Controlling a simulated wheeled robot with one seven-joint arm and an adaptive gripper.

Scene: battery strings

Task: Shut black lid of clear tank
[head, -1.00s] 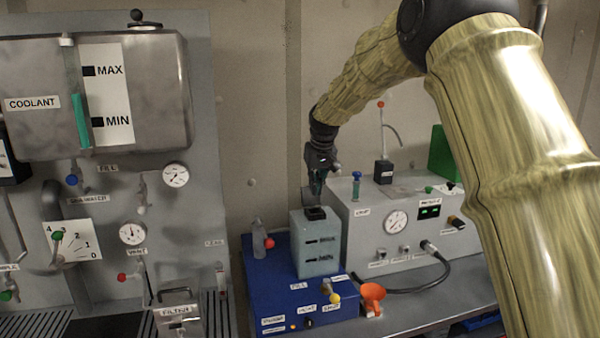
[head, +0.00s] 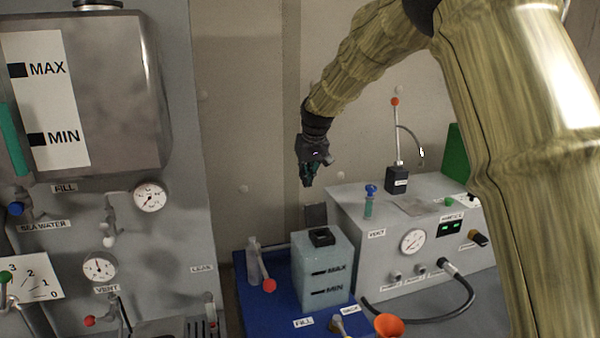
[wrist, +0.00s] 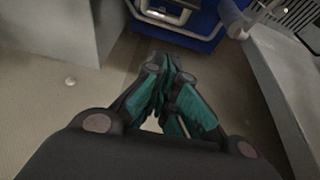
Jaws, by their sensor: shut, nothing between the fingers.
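The clear tank (head: 322,272) is a pale blue see-through box with MAX and MIN marks, standing on a blue base. A black square neck (head: 322,237) sits on its top. The dark lid (head: 316,214) stands upright behind the neck, so it is open. My gripper (head: 308,182) hangs above the lid with fingers pointing down, apart from it. In the wrist view the gripper (wrist: 170,75) has its teal-padded fingers together and empty. I cannot make out the lid in the wrist view.
A grey gauge box (head: 385,255) stands right of the tank. A clear bottle with a red knob (head: 254,262) stands left of it. An orange funnel (head: 389,325) is in front. The blue base (wrist: 190,38) shows in the wrist view. The wall is close behind.

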